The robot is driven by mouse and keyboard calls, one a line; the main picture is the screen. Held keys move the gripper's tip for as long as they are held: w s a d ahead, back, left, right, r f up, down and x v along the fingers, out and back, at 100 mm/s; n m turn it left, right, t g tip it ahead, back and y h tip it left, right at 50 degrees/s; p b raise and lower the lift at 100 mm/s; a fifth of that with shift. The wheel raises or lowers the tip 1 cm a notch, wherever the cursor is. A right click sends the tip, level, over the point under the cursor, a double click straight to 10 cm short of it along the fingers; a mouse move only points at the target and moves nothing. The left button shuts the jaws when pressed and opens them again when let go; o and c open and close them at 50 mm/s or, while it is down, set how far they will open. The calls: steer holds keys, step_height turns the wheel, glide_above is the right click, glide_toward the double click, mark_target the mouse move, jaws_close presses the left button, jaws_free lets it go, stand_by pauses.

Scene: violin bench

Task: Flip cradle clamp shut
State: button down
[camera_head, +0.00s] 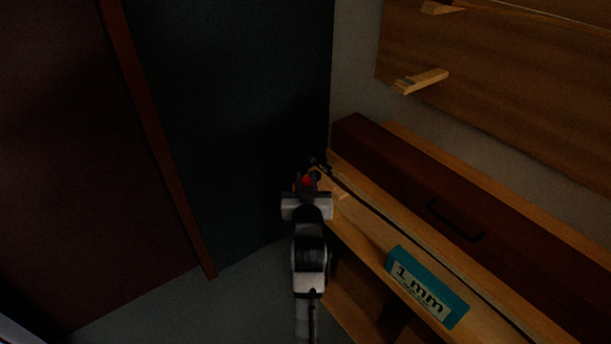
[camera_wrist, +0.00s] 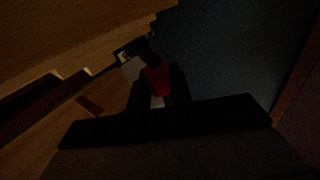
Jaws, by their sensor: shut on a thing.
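My gripper (camera_head: 307,185) is at the left end of the wooden bench, in the middle of the head view. Its fingers (camera_wrist: 158,84) are shut on a small red piece (camera_wrist: 155,77), which looks like the clamp's lever. The red piece also shows in the head view (camera_head: 306,181). Just beyond it is a small dark fitting (camera_head: 318,163) at the bench end, which looks like part of the cradle clamp. It shows in the wrist view beside a pale grey plate (camera_wrist: 131,68). The wrist picture is dark, and the fingers hide part of the clamp, so its angle is unclear.
A long dark brown case (camera_head: 400,178) with a black handle lies along the back of the bench. A teal box marked "1 mm" (camera_head: 428,286) lies nearer the front edge. A thin rod (camera_head: 420,245) runs between them. A wooden wall board (camera_head: 490,70) with pegs hangs behind.

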steer(key=shift+s+d+f+n+y+b, duration=0.1)
steer(key=shift+d+n+y+b, duration=0.3)
steer(key=shift+y, duration=0.45)
steer(key=shift+s+d+f+n+y+b, duration=0.1)
steer(key=shift+d+n+y+b, duration=0.1)
steer(key=shift+n+y+b, duration=0.45)
steer(key=y+b, duration=0.1)
steer(key=n+y, duration=0.1)
steer(key=shift+d+n+g+y+b, duration=0.25)
steer(key=shift+d+g+y+b, duration=0.05)
steer(key=shift+g+b, duration=0.1)
steer(key=shift+d+r+n+g+y+b, duration=0.1)
steer(key=shift+d+n+g+y+b, duration=0.1)
steer(key=shift+n+g+y+b, duration=0.5)
steer(key=shift+r+t+y+b, duration=0.1)
steer(key=shift+t+y+b, duration=0.2)
steer(key=c, duration=1.3)
jaws_free()
steer(key=shift+s, duration=0.1)
